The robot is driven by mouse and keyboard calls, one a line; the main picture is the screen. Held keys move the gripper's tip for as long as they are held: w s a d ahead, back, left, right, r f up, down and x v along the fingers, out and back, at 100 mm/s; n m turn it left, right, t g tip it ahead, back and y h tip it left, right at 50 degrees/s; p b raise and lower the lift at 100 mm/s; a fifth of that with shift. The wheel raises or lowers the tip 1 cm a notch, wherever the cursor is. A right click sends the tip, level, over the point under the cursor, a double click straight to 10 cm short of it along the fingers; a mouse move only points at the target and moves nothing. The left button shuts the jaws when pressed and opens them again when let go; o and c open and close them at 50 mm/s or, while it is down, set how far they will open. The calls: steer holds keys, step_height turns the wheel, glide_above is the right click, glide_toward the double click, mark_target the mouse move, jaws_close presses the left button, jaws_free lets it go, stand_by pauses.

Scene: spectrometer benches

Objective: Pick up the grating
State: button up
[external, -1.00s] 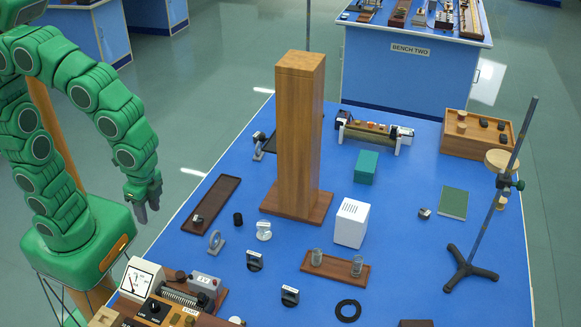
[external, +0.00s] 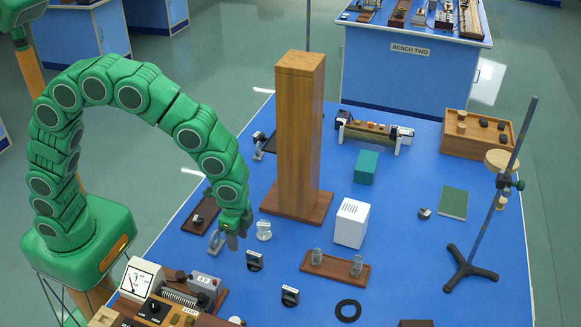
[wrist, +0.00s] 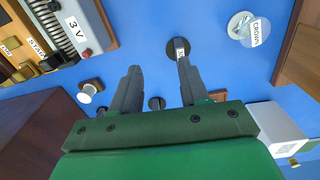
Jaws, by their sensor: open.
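I cannot tell for certain which piece is the grating; no label with that word can be read. Two small dark mounted pieces with white labels stand on the blue bench, a nearer one (external: 289,296) and a farther one (external: 254,261). My gripper (external: 232,240) is pointing down above the bench, left of the farther dark mount. In the wrist view its two fingers (wrist: 157,82) are apart with nothing between them. A dark round piece with a small white label (wrist: 178,46) lies beyond the right finger, partly covered by its tip.
The tall wooden pillar (external: 298,140) rises behind. The 3 V box (wrist: 73,24) and meter (external: 140,279) are at the front left. A white box (external: 351,223) and a wooden tray with glass jars (external: 336,268) are at right.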

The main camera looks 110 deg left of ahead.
mark_target(254, 253)
steer(key=shift+w+a+f, duration=0.5)
steer(key=shift+f, duration=1.3)
steer(key=shift+w+a+f, duration=0.45)
steer(key=shift+w+f, duration=0.1)
steer(key=shift+f, duration=1.25)
steer(key=shift+w+a+f, duration=0.5)
steer(key=shift+f, duration=1.3)
steer(key=shift+c, duration=0.4)
jaws_close()
